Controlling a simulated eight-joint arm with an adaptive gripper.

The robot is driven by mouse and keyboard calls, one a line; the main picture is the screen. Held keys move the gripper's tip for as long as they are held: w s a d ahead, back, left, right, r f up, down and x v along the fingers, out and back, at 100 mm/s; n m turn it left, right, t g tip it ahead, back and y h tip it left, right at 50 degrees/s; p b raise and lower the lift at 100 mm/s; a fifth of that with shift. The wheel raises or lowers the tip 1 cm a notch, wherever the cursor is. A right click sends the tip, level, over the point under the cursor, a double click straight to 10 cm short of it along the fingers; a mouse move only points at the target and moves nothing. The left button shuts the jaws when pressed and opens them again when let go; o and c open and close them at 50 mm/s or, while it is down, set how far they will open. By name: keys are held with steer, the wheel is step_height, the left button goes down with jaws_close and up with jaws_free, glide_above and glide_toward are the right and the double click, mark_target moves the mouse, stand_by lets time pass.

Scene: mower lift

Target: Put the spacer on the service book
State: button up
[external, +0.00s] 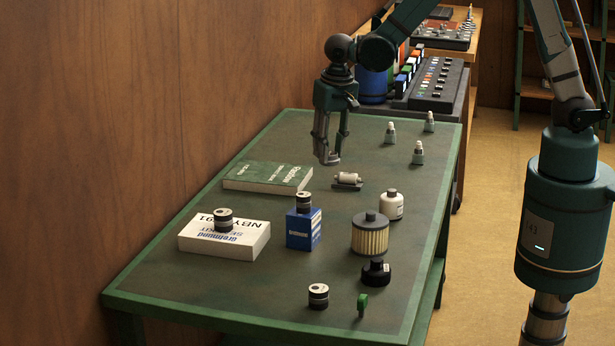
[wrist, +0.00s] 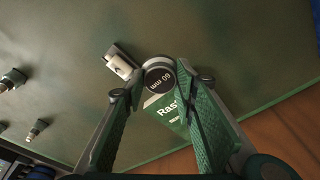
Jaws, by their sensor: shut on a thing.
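A round dark spacer marked 60 mm, with a pale rim (wrist: 159,81), is between my fingertips in the wrist view. My gripper (external: 328,160) is shut on it, above the table; the spacer is hard to make out in the external view. The green book (external: 268,178), which looks like the service book, lies flat just left of my gripper, with a bare top. It also shows in the wrist view (wrist: 172,112), partly hidden by the spacer and a finger.
Similar black-and-white cylinders stand on a white box (external: 240,243), on a blue box (external: 303,230) and on the table (external: 318,296). A small metal part on a stand (external: 347,180) is near my gripper. A filter (external: 369,235) and white bottle (external: 391,204) stand to the right.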

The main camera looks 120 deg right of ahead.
step_height(320, 180, up, 3)
steer(key=p, duration=0.2)
glide_above(267, 172)
steer(key=shift+s+a+r, duration=0.1)
steer(key=shift+a+r, duration=0.05)
steer(key=shift+a, duration=0.1)
steer(key=shift+f, duration=3.15)
steer(key=shift+f, duration=1.85)
steer(key=shift+f+b, duration=0.15)
steer(key=shift+b, duration=0.2)
steer(key=o, duration=1)
